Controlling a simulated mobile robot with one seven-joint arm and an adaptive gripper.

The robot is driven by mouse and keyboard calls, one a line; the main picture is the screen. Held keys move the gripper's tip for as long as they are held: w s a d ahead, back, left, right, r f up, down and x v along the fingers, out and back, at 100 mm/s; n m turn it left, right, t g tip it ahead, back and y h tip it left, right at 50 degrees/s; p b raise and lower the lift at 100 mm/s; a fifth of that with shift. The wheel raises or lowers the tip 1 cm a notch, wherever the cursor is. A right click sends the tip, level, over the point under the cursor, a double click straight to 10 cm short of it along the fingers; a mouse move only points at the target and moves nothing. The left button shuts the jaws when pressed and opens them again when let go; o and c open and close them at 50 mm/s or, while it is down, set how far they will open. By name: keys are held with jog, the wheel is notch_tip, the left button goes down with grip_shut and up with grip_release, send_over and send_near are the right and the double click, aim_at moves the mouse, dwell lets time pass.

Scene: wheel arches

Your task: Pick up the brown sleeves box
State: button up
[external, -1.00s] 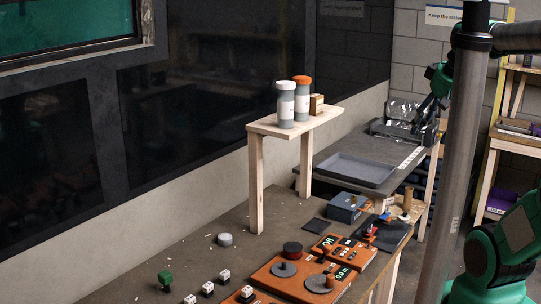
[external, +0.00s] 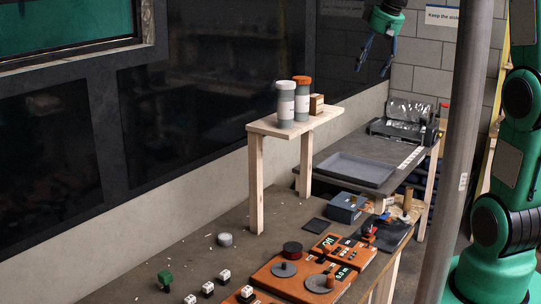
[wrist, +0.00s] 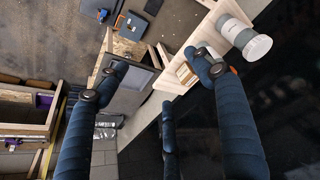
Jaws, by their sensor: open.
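The brown sleeves box (external: 317,104) is a small brown box on the raised wooden shelf (external: 270,128), at its right end beside two bottles. In the wrist view a small brown box (wrist: 184,74) shows at the edge of the pale wooden shelf (wrist: 195,32), left of the right finger and partly hidden by it. My gripper (external: 374,66) is open and empty, above and to the right of the shelf in the external view, well apart from the box. Its spread dark blue fingers (wrist: 155,70) also show in the wrist view.
Dark window panels (external: 220,100) rise behind the shelf. A grey tray (external: 352,169) lies on the lower table to the right. Orange panels (external: 300,278) occupy the front bench.

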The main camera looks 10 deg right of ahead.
jog(key=w+a+f+n+p, duration=0.1)
jog(key=w+a+p, duration=0.1)
jog(key=w, duration=0.7)
jog(key=w+a+f+n+y+p, duration=0.1)
jog(key=w+a, duration=0.4)
jog(key=w, duration=0.5)
jog(key=shift+f+n+g+p, duration=0.4)
jog(key=shift+n+p, duration=0.2)
jog(key=shift+p, duration=0.45)
jog(key=shift+a+f, duration=0.1)
jog(key=shift+a, duration=0.05)
send_over(315, 96)
jog(key=s+d, duration=0.1)
jog(key=d, duration=0.1)
notch_tip(315, 96, down, 8)
jog(key=shift+p, duration=0.45)
jog(key=shift+a, duration=0.1)
jog(key=shift+p+x, duration=0.55)
jog(key=shift+x, duration=1.85)
